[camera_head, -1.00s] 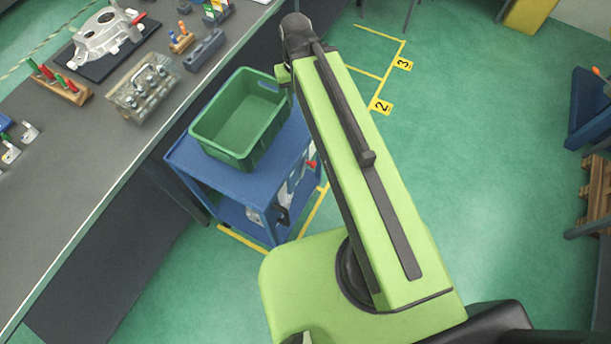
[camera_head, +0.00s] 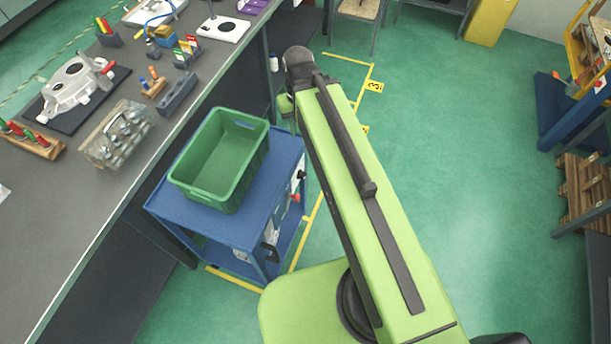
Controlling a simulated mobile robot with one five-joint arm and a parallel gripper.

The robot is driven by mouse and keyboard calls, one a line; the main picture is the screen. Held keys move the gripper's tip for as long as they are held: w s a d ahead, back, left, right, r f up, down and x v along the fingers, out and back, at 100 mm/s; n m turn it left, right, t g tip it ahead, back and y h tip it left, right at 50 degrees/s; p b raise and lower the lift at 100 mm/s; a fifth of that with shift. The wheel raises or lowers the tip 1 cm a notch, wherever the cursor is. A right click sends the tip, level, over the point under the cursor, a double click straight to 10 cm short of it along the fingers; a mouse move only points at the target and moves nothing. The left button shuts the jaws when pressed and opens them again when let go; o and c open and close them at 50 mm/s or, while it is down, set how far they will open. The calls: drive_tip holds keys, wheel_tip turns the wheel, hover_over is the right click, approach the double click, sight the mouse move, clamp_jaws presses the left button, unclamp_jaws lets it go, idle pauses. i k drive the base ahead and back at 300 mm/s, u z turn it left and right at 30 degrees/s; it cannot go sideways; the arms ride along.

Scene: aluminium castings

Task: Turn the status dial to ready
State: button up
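I cannot make out a status dial for certain. The blue cart (camera_head: 163,203) has a pale panel on its right side, with a small red part (camera_head: 295,198) and a small black part (camera_head: 301,175); they are too small to tell whether either is the dial or how it is set. My green arm reaches up the middle of the picture, just right of the cart. My gripper does not show; it is hidden behind or beneath the arm.
An open, empty-looking green crate (camera_head: 213,192) stands on the cart. A grey workbench (camera_head: 60,215) at left holds a casting (camera_head: 75,88), a clear box of metal parts (camera_head: 117,133) and small tool holders. Yellow lines (camera_head: 305,235) mark the floor. Green floor is free at right.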

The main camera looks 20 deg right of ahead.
sight(300, 174)
drive_tip(key=z, duration=0.1)
drive_tip(key=k, duration=0.5)
drive_tip(key=u, duration=1.25)
drive_tip(key=k, duration=0.55)
drive_tip(key=u, duration=0.1)
